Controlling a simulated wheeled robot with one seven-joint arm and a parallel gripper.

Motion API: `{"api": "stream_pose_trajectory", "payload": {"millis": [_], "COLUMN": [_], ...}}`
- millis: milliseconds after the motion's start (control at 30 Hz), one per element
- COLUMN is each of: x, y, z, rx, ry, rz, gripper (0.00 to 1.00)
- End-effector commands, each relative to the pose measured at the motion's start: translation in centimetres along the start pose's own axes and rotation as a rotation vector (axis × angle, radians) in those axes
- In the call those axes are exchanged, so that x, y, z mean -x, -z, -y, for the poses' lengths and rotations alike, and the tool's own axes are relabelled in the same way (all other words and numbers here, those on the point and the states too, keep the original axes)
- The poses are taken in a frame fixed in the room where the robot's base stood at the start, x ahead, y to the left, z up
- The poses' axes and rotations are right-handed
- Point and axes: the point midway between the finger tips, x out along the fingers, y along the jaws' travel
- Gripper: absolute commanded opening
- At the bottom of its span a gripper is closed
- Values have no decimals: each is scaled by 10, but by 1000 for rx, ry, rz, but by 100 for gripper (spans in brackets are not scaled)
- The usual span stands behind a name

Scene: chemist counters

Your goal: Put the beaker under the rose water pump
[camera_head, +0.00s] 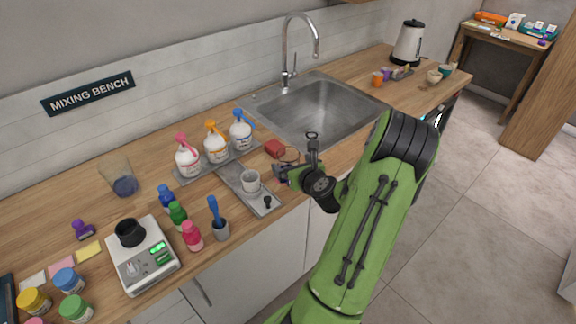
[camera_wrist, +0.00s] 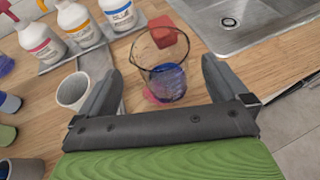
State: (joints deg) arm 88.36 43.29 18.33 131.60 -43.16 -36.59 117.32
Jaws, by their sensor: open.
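A clear glass beaker (camera_wrist: 160,68), blue in its lower part, stands upright on the counter between the spread fingers of my gripper (camera_wrist: 163,88) in the wrist view. In the head view the beaker (camera_head: 289,155) is partly hidden by my gripper (camera_head: 298,172). The gripper is open, and I see no finger contact. Three white pump bottles stand in a row on a grey tray: one with a pink pump (camera_head: 187,158), one orange (camera_head: 215,143), one blue (camera_head: 241,131).
A red block (camera_head: 275,148) lies just behind the beaker. A white cup (camera_head: 251,182) stands left of my gripper on a grey strip (camera_head: 266,205). The sink (camera_head: 330,112) is behind right. A scale (camera_head: 142,262) and small bottles crowd the left.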

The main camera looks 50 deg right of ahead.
Motion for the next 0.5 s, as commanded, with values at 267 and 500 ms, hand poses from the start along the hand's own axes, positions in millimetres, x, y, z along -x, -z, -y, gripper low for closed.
{"api": "stream_pose_trajectory", "payload": {"millis": [267,500], "x": [-47,-54], "y": [1,2], "z": [2,3], "rx": [2,0], "ry": [-2,1], "rz": [2,0], "gripper": [100,100]}}
